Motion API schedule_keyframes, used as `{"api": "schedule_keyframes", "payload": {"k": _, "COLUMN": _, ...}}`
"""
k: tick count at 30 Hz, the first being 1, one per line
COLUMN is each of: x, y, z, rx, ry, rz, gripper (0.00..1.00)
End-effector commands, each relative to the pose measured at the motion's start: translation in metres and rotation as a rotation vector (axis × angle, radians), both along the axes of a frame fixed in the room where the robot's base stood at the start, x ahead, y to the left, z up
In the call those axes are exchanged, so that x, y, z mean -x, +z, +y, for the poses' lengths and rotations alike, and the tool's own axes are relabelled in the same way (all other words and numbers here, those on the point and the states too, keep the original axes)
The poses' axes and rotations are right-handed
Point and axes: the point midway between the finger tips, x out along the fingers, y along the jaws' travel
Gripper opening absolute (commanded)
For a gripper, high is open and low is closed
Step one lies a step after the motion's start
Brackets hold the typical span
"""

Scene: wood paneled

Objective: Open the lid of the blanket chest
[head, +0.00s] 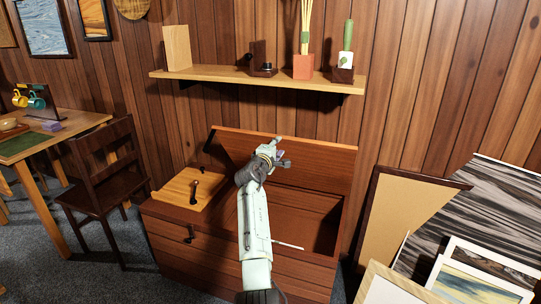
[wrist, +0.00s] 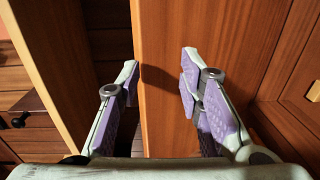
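The blanket chest (head: 170,242) is a reddish-brown wooden box against the wall. Its lid (head: 320,165) stands raised at the back, with a lighter top edge, and the dark interior shows at the right. My gripper (head: 280,152) is in front of the raised lid, above the opening. In the wrist view my gripper (wrist: 160,72) has its two purple-padded fingers spread, with nothing held between them. A wooden panel lies beyond and between the fingers; I cannot tell whether they touch it. My arm hides part of the chest's middle.
A light board (head: 185,187) with a dark handle lies on the chest's left part. A shelf (head: 225,78) with several objects hangs above. A dark chair (head: 100,180) stands at left. Frames and panels (head: 395,220) lean at right.

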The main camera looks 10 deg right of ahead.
Motion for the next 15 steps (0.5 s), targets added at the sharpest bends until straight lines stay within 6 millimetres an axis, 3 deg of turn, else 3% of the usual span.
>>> {"api": "schedule_keyframes", "payload": {"k": 15, "x": 0.07, "y": 0.004, "z": 0.048, "rx": -0.001, "ry": 0.004, "rz": 0.001, "gripper": 0.33}}
